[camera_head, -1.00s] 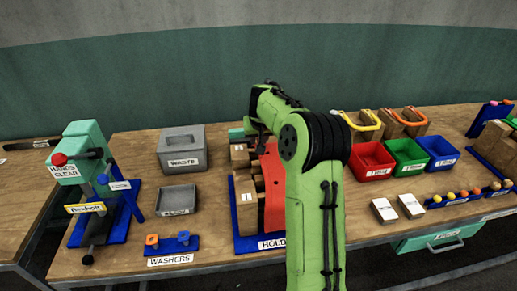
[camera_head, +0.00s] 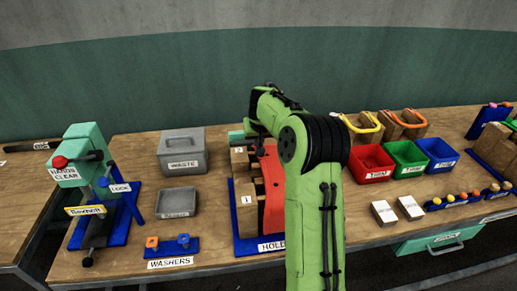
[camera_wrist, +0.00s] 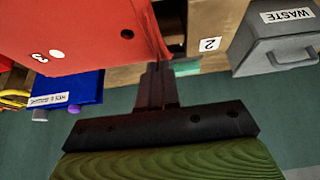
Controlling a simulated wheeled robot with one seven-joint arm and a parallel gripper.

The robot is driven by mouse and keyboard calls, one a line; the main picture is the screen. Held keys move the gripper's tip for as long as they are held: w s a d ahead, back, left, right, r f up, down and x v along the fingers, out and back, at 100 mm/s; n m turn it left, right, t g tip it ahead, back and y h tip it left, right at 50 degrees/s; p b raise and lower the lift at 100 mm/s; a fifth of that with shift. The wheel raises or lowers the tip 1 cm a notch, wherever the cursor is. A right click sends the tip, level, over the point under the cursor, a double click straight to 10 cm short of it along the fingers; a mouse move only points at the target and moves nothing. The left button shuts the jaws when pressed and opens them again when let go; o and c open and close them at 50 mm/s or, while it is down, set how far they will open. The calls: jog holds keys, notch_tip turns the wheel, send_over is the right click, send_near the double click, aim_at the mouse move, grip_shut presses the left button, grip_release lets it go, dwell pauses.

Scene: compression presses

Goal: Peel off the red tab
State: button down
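A red panel (camera_head: 272,190) stands against wooden blocks on the blue board labelled "HOLD" (camera_head: 243,243), just left of my arm. No separate red tab can be made out. In the head view my arm hides the gripper.
A grey waste box (camera_head: 181,155) and a grey tray (camera_head: 176,204) stand left of the board. A teal press (camera_head: 80,160) stands farther left. Red (camera_head: 371,173), green (camera_head: 405,169) and blue (camera_head: 437,163) bins stand to the right. White cards (camera_head: 384,217) lie before them.

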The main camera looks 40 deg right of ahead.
jog(key=shift+r+p, duration=2.5)
jog(key=shift+r, duration=0.5)
jog(key=shift+f, duration=0.1)
